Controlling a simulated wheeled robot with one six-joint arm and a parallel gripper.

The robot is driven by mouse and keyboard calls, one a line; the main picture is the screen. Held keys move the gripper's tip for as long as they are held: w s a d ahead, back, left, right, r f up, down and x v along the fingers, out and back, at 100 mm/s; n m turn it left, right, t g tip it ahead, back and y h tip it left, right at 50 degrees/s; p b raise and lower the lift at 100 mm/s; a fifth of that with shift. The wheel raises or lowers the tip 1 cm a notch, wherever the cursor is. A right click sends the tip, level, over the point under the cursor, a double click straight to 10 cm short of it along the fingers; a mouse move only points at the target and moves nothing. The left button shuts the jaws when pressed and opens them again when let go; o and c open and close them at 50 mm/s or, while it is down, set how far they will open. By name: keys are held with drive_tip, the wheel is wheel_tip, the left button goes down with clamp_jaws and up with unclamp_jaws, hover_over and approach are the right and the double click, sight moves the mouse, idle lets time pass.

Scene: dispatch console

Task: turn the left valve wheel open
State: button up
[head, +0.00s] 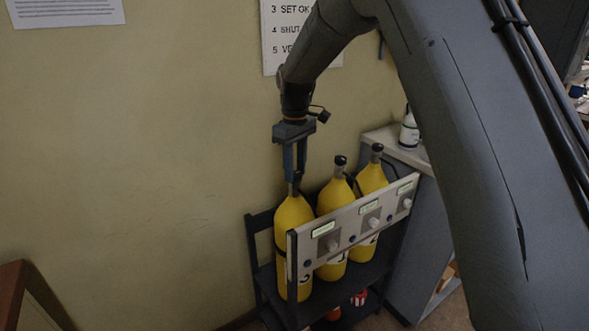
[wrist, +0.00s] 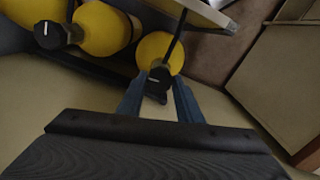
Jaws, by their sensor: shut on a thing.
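Three yellow cylinders stand side by side in a dark rack. The left cylinder (head: 291,235) has my gripper (head: 293,180) pointing down onto its top. In the wrist view, its black valve wheel (wrist: 160,76), with a small pale mark, sits between the fingertips of my gripper (wrist: 159,92). The jaws are shut on this wheel. In the head view the fingers hide the wheel. The middle cylinder (head: 334,198) and right cylinder (head: 370,179) have their black valve tops free. How far the held wheel is turned cannot be told.
A grey panel (head: 346,219) with labels and pale knobs runs across the rack's front. The dark rack (head: 253,243) stands near the yellowish wall. A grey cabinet (head: 400,262) with a white bottle (head: 409,131) is at the right. Red items lie on the lower shelf.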

sight(295, 174)
drive_tip(key=shift+a+r+n, duration=0.1)
drive_tip(key=shift+a+n, duration=0.05)
drive_tip(key=shift+n, duration=0.45)
drive_tip(key=o, duration=1)
drive_tip(key=shift+s, duration=0.1)
drive_tip(key=shift+o, duration=0.2)
wheel_tip(295, 174, up, 8)
drive_tip(key=shift+f+b, duration=0.15)
drive_tip(key=shift+b, duration=0.75)
